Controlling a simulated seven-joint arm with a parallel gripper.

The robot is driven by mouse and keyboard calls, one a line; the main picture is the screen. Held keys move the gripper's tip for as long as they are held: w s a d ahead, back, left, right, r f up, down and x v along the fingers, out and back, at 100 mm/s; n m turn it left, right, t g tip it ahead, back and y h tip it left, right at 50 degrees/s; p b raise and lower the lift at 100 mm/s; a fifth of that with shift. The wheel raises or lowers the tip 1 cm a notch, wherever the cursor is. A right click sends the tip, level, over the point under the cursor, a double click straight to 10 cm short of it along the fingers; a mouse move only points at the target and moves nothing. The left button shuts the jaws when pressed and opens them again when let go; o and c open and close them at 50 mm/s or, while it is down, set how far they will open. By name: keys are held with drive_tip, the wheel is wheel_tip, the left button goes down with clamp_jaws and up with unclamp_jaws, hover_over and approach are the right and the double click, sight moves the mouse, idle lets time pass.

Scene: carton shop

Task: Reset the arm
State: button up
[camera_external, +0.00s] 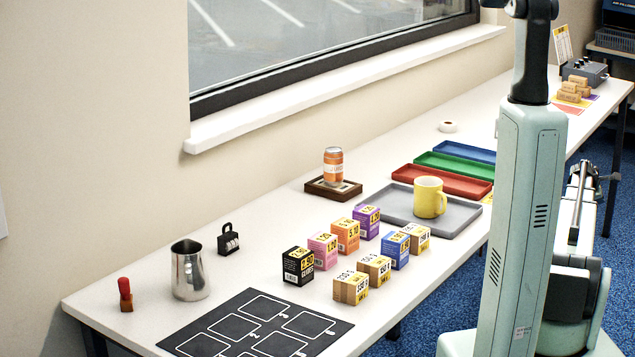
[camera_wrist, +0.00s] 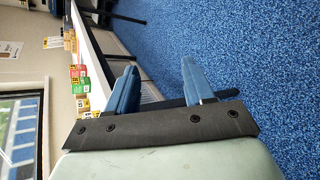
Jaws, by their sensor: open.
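My gripper (camera_wrist: 160,88) shows in the wrist view with its two blue fingers spread apart and nothing between them. Behind the fingers lie blue carpet and the edge of the table. In the external view my arm's column stands at the right, in front of the table, and the gripper itself is not visible there. The table (camera_external: 240,225) holds several small cartons, such as a black carton (camera_external: 298,266) and a purple carton (camera_external: 367,221), all apart from my arm.
A yellow mug (camera_external: 430,197) stands on a grey tray (camera_external: 462,222). Red (camera_external: 440,181), green (camera_external: 455,165) and blue (camera_external: 465,150) trays lie behind. A can (camera_external: 333,167), metal pitcher (camera_external: 188,270), padlock (camera_external: 229,240) and black grid mat (camera_external: 255,325) are also on the table. Open carpet (camera_wrist: 240,50) lies beside it.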

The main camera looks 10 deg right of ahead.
drive_tip(key=s+a+f+m+g+y, duration=0.2)
drive_tip(key=s+a+f, duration=0.4)
drive_tip(key=a+f, duration=0.4)
drive_tip(key=s+a+f+m+g+y, duration=0.25)
drive_tip(key=s+a+f, duration=0.25)
drive_tip(key=a+f, duration=0.5)
drive_tip(key=s+a+f+m+g+y, duration=0.1)
drive_tip(key=s+a+f+m, duration=0.1)
drive_tip(key=s+a+f, duration=0.75)
drive_tip(key=s+a+f+m+g+y, duration=0.2)
drive_tip(key=s+a+f+m+g, duration=0.2)
drive_tip(key=s+a+f, duration=0.75)
drive_tip(key=s+a+m+g, duration=0.2)
drive_tip(key=s+a, duration=0.2)
drive_tip(key=s, duration=0.5)
drive_tip(key=s+a+f+m+g+y, duration=0.1)
drive_tip(key=s+a, duration=0.4)
drive_tip(key=s, duration=0.5)
drive_tip(key=shift+m+g, duration=0.45)
drive_tip(key=shift+g, duration=0.4)
drive_tip(key=shift+s+a+y, duration=0.1)
drive_tip(key=shift+y, duration=0.15)
